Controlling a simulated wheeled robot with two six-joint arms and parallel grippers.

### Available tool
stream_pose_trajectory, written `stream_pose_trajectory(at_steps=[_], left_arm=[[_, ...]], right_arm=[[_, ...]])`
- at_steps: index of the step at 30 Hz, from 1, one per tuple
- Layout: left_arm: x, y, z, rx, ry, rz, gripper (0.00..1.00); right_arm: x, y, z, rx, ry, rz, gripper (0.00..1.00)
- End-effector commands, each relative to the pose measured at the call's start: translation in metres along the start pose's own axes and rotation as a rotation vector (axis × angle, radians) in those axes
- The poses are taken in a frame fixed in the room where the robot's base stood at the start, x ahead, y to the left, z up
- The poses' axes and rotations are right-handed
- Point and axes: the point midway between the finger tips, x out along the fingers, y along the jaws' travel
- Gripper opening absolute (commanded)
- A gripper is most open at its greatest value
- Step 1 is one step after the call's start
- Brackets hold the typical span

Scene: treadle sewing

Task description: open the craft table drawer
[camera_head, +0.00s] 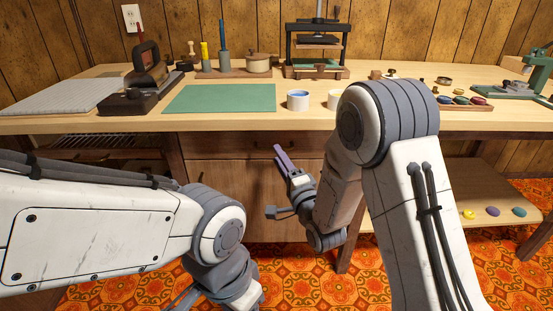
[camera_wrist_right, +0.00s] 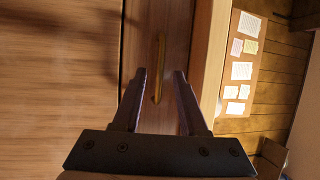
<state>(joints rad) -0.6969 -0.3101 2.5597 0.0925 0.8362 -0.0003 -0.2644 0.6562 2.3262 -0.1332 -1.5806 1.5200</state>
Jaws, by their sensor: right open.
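The craft table (camera_head: 150,122) stands ahead with a wooden drawer front (camera_head: 215,146) under its top. The drawer looks shut, nearly flush with the frame. Its brass bar handle (camera_wrist_right: 158,60) shows in the right wrist view, lengthwise between my finger tips; in the head view I cannot make it out. My right gripper (camera_head: 281,158) is open and empty in front of the drawer, and it also shows in the right wrist view (camera_wrist_right: 160,73). I cannot tell whether the fingers touch the drawer. My left gripper (camera_head: 183,300) is partly cut off at the bottom edge, low over the floor.
A lower shelf (camera_head: 440,190) with coloured discs is at right. A cabinet front (camera_head: 215,185) lies below the drawer.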

Motion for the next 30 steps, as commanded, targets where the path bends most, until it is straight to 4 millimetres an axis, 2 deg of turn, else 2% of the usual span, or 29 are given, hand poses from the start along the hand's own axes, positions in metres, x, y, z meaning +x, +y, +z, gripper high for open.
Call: stream_pose_trajectory(at_steps=[6, 15, 16, 18, 19, 30], left_arm=[[0.004, 0.000, 0.000, 0.000, 0.000, 0.000, 0.50], [0.004, 0.000, 0.000, 0.000, -0.001, 0.000, 0.50], [0.004, 0.000, 0.000, 0.000, -0.001, 0.000, 0.50], [0.004, 0.000, 0.000, 0.000, 0.000, 0.000, 0.50], [0.004, 0.000, 0.000, 0.000, 0.000, 0.000, 0.50], [0.004, 0.000, 0.000, 0.000, 0.000, 0.000, 0.50]], right_arm=[[0.019, 0.000, 0.000, -0.001, 0.000, -0.002, 0.42], [0.021, 0.000, 0.000, -0.001, 0.000, 0.000, 0.42], [0.021, 0.000, 0.000, -0.001, 0.000, 0.000, 0.35], [0.021, 0.000, 0.000, -0.001, 0.000, 0.000, 0.08], [0.021, 0.000, 0.000, -0.001, 0.000, 0.000, 0.00], [0.021, 0.000, 0.000, -0.001, 0.000, 0.000, 0.00]])
